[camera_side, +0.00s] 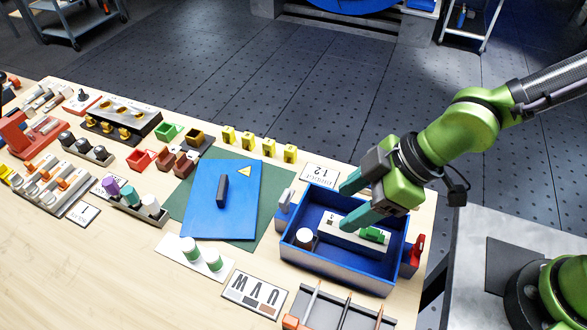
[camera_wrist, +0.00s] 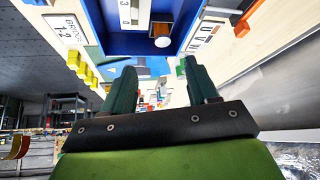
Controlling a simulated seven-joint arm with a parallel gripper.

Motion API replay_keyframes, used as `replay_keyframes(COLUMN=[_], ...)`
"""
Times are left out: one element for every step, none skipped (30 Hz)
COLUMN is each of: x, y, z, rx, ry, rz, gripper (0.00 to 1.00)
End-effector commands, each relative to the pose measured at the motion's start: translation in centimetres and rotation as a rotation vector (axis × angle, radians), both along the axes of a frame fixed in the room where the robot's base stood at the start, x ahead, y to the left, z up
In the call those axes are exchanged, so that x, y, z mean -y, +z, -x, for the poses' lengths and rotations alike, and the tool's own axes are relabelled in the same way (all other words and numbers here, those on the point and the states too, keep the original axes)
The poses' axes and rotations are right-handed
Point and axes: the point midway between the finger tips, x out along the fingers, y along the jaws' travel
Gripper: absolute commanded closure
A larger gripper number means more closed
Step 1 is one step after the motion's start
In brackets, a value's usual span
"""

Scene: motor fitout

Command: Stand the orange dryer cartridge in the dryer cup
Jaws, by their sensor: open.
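My gripper (camera_side: 350,202) is open, its two teal fingers apart above the blue box (camera_side: 345,276). Nothing shows between the fingers in the wrist view (camera_wrist: 158,75). A short white round piece (camera_side: 304,237), possibly the dryer cup, stands in the box's near left corner; it also shows in the wrist view (camera_wrist: 162,41). I cannot tell whether it is hollow. No orange dryer cartridge can be made out with certainty. A holder (camera_side: 141,213) carries purple, teal and white cylinders, none clearly orange.
A pale block with a green part (camera_side: 372,235) lies inside the box. A blue lid-like panel (camera_side: 207,215) lies on a green mat left of it. Several yellow pieces (camera_side: 269,147) line the table's far edge. Bare wood lies at lower left.

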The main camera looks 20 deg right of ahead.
Motion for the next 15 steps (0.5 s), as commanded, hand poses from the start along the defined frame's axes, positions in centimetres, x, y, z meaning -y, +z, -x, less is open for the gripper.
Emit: replay_keyframes(x=[0.16, 0.2, 0.24, 0.25, 0.27, 0.3, 0.3, 0.29, 0.28, 0.28, 0.28, 0.28, 0.28, 0.28, 0.28], y=[0.13, 0.18, 0.25, 0.29, 0.31, 0.34, 0.36, 0.37, 0.39, 0.39, 0.39, 0.39, 0.39, 0.39, 0.39], z=[-0.02, 0.0, 0.05, 0.08, 0.09, 0.11, 0.12, 0.15, 0.16, 0.17, 0.17, 0.17, 0.17, 0.17, 0.17], rx=[0.001, 0.0, 0.0, 0.001, 0.001, 0.0, 0.0, 0.0, 0.0, 0.0, -0.001, -0.001, -0.001, -0.001, 0.0], ry=[-0.003, -0.003, -0.002, -0.001, -0.001, -0.001, 0.0, 0.0, 0.0, 0.0, 0.001, 0.001, 0.001, 0.001, 0.001], rz=[0.0, 0.001, 0.002, 0.003, 0.003, 0.003, 0.003, 0.003, 0.003, 0.003, 0.003, 0.003, 0.003, 0.003, 0.002], gripper=[0.41, 0.41, 0.41, 0.41, 0.41, 0.41, 0.41, 0.41, 0.41, 0.41, 0.41, 0.41, 0.41, 0.41, 0.41])
